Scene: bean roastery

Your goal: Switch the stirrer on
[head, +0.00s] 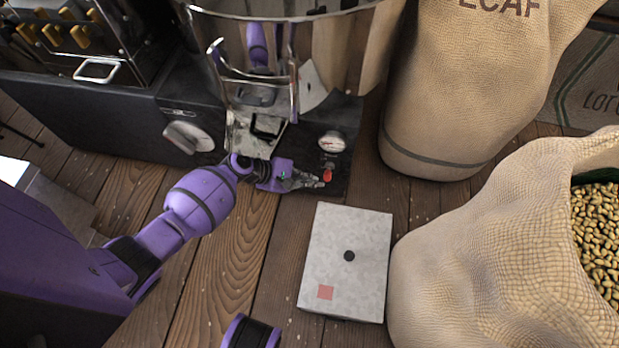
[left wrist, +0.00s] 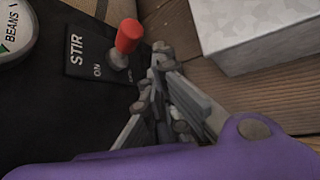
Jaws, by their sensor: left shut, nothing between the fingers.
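The stirrer switch is a short lever with a red cap (head: 328,175), low on the machine's dark front at its right end. In the left wrist view the red cap (left wrist: 128,36) stands on a grey stem on a black plate (left wrist: 88,55) marked STIR and ON. A second label is partly hidden by the fingers. I cannot tell which way the lever is thrown. My left gripper (head: 322,182) is shut and empty, its fingertips close beside the lever. The fingertips also show in the left wrist view (left wrist: 163,62), just right of the lever; contact is unclear. My right gripper is not in view.
A gauge (head: 332,141) sits above the switch, and a large pale knob (head: 188,137) is farther left. A pale box (head: 346,262) lies on the plank floor in front. Burlap sacks (head: 440,95) stand at the right, one open with beans (head: 597,235). Bare planks lie left of the box.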

